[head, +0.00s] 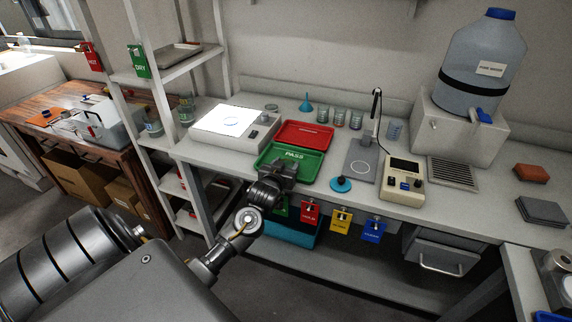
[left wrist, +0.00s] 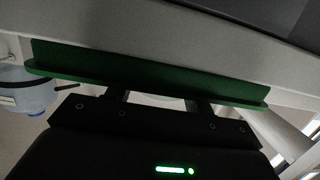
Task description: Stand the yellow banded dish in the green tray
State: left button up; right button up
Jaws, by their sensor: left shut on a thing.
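The green tray (head: 311,160), marked PASS, lies on the bench just in front of the red tray. My left gripper (head: 284,171) is at its front left edge. In the left wrist view the green tray (left wrist: 150,76) spans the picture as a long strip, and the fingertips of my left gripper (left wrist: 163,103) meet its lower edge. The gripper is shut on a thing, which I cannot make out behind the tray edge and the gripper. I see no yellow band on any dish. A small round dish (head: 232,123) shows on the lit white panel. My right gripper is not in view.
The red tray (head: 304,135) lies directly behind the green one. A white lit device (head: 262,133) stands to the left, a grey stand plate (head: 361,166) and a blue round piece (head: 341,184) to the right. Several beakers stand behind. Coloured tags hang below the bench front.

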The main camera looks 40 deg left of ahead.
pick_arm(q)
jog(key=shift+f, duration=0.1)
jog(key=o, duration=0.9)
jog(key=shift+o, duration=0.2)
jog(key=shift+r, duration=0.2)
jog(key=shift+s+d, duration=0.15)
jog(key=shift+s, duration=0.2)
jog(key=v, duration=1.1)
jog(key=shift+b, duration=0.4)
